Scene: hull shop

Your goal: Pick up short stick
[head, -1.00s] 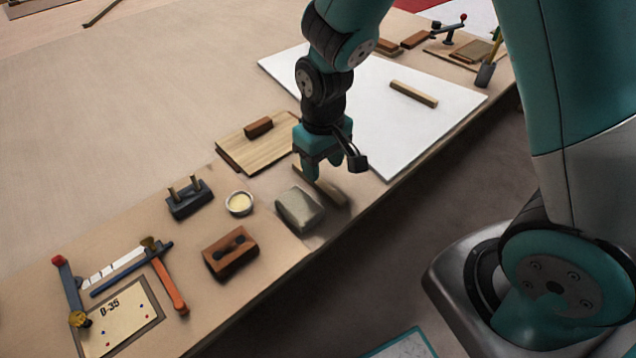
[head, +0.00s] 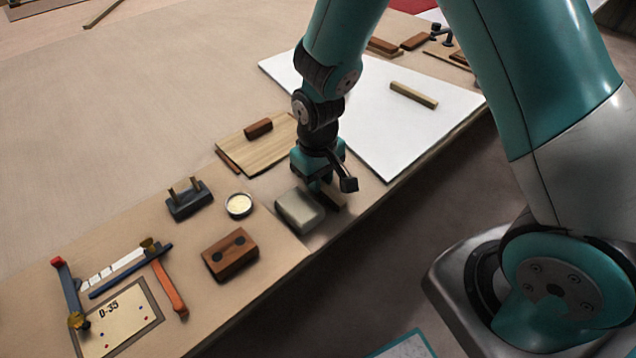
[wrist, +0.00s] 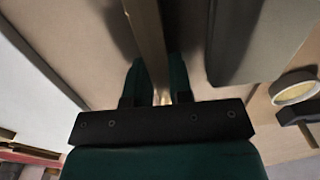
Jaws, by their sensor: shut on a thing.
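My gripper (head: 320,184) points down at the table, to the right of the pale grey block. In the wrist view the stick (wrist: 147,35) runs up from between the two green fingers (wrist: 160,80). The gripper hides the rest of the stick in the head view. I cannot tell whether the stick touches the table. Another light wooden stick (head: 413,95) lies on the white sheet (head: 385,140).
The pale grey block (head: 299,211) stands close beside the held stick, and its side shows in the wrist view (wrist: 245,35). A wooden board (head: 255,152), a round tin (head: 239,205) and a brown block (head: 230,254) lie left. The table's front edge is near.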

